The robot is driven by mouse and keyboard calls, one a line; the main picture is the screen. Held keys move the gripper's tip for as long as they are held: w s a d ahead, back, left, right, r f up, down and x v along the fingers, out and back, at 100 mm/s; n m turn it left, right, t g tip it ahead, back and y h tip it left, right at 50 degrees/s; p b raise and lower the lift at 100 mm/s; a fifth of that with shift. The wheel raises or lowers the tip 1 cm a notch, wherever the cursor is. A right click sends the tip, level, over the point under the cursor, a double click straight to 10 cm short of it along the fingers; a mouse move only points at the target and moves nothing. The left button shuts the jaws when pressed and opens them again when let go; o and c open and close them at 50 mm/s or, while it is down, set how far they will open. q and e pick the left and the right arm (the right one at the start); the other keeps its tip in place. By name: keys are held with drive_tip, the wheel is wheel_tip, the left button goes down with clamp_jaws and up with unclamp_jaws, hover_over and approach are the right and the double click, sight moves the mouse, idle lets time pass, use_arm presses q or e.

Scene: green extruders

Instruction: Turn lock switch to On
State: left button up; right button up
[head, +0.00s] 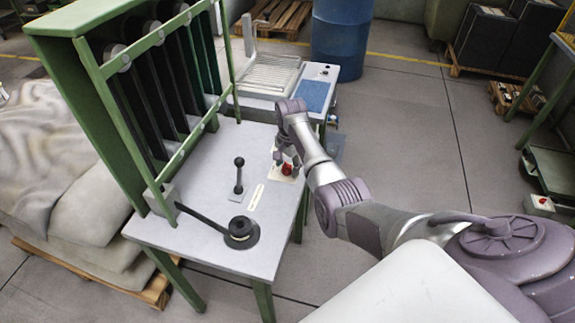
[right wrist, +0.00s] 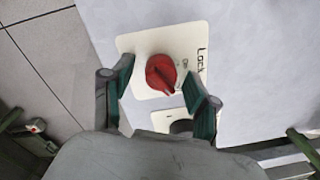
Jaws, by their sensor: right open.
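The lock switch is a red round knob (head: 287,169) on a pale plate near the right edge of the grey table. In the right wrist view the red knob (right wrist: 161,73) sits on a cream plate (right wrist: 192,44) marked "Lock". My right gripper (head: 284,160) is over the switch from above. In the right wrist view its two fingers (right wrist: 160,85) are apart, one on each side of the knob, with a gap around it. I cannot tell whether either finger touches the knob. My left gripper is not in view.
A green frame with black panels (head: 125,100) rises at the left. A second cream plate (right wrist: 165,120) with a dark knob lies close to the switch.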

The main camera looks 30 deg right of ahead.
drive_tip(key=c, duration=0.7)
clamp_jaws()
drive_tip(key=shift+r+n+p, duration=0.15)
drive_tip(key=shift+n+p, duration=0.9)
drive_tip(key=shift+n, duration=0.35)
drive_tip(key=n+p, duration=0.1)
drive_tip(key=n, duration=0.1)
drive_tip(key=shift+n, duration=0.4)
drive_tip(key=n, duration=0.2)
drive_tip(key=shift+n, duration=0.3)
drive_tip(key=shift+n+p, duration=0.35)
drive_tip(key=shift+n, duration=1.45)
drive_tip(key=shift+w, duration=0.1)
